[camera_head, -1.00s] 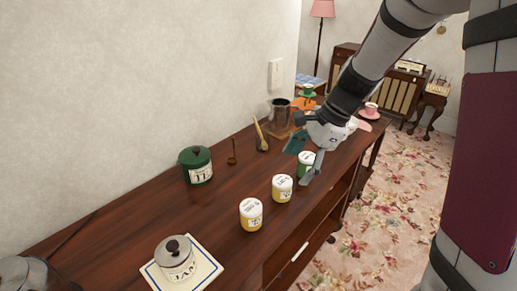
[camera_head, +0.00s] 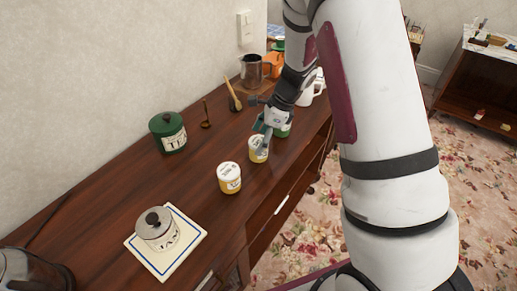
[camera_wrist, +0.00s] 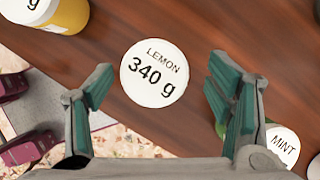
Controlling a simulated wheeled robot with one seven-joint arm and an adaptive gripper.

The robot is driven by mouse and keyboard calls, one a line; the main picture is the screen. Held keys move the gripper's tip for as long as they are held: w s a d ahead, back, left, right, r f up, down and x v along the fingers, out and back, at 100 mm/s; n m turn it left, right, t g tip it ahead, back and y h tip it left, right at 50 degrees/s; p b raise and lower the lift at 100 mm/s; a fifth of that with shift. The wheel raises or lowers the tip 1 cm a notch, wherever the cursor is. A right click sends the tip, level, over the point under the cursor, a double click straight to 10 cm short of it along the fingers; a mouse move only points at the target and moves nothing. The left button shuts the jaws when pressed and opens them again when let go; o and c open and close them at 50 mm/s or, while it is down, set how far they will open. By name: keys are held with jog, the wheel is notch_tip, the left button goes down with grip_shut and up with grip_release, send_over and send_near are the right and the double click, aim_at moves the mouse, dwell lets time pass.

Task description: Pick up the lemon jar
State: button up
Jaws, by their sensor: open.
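The lemon jar (camera_wrist: 154,74) shows from above in the wrist view, its white round lid reading "LEMON 340 g". In the head view the lemon jar (camera_head: 259,154) is a small yellow jar with a white lid, upright on the wooden sideboard and partly covered by my gripper. My gripper (camera_head: 262,131) is over it, pointing down. In the wrist view my gripper (camera_wrist: 163,86) is open and empty, with the lid between and slightly ahead of the two green-padded fingers. I cannot tell whether the fingertips are below lid height.
The green mint jar (camera_wrist: 283,146) is close beside the right finger. Another yellow jar (camera_head: 230,179) stands nearer on the sideboard (camera_head: 190,200).

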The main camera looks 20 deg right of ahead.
jog(key=shift+s+p+x, duration=0.2)
jog(key=shift+p+x, duration=0.05)
jog(key=shift+x, duration=1.1)
jog(key=shift+s+p+x, duration=0.15)
jog(key=shift+p+x, duration=0.1)
jog(key=shift+x, duration=1.1)
jog(key=shift+c, duration=0.3)
jog(key=shift+w, duration=0.1)
jog(key=c, duration=1.5)
jog(key=shift+r, duration=0.1)
